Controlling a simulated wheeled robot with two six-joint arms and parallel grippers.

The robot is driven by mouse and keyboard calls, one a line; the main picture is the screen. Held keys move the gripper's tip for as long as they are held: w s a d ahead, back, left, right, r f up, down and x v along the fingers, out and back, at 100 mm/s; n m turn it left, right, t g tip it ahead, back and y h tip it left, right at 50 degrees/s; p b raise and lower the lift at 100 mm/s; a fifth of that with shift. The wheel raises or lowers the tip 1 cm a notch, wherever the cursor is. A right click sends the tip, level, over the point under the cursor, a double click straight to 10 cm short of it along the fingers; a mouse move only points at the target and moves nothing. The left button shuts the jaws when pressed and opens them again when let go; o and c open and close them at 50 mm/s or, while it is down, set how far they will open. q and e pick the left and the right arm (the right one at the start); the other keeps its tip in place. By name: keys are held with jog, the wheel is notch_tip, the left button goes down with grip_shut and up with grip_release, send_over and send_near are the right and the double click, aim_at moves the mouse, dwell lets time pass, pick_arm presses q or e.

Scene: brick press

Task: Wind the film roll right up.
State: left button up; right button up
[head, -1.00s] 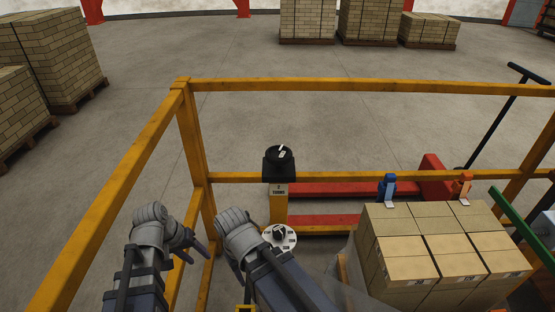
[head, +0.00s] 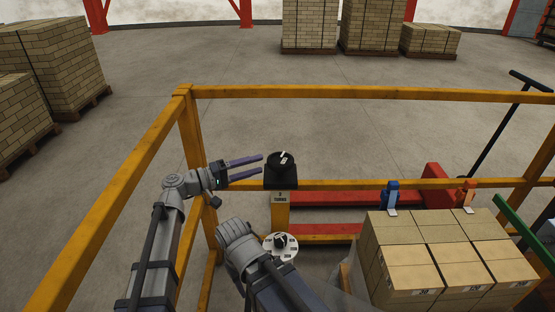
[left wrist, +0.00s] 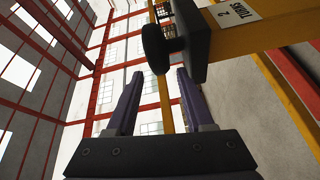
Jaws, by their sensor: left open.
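A black round knob (head: 282,160) with a white pointer mark sits on a black box (head: 281,180) on top of a yellow post. The label (head: 280,197) below reads "2 TURNS". My left gripper (head: 262,164) is open just left of the knob, its fingers pointing at it. In the left wrist view, the knob (left wrist: 158,46) lies just beyond the open fingertips (left wrist: 158,74), with nothing between them. I cannot clearly make out a film roll. My right arm shows low in the middle, but its fingers do not show.
A white dial (head: 281,245) with a black knob sits lower on the post. Yellow rails (head: 360,92) surround the area. A red pallet jack (head: 437,178) stands behind.

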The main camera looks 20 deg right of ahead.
aim_at(278, 159)
pick_arm(q)
jog(key=shift+w+d, duration=0.2)
jog(key=shift+d, duration=1.1)
jog(key=shift+w+d, duration=0.2)
jog(key=shift+d, duration=1.05)
jog(key=shift+w+d, duration=0.2)
jog(key=shift+d, duration=1.1)
grip_shut()
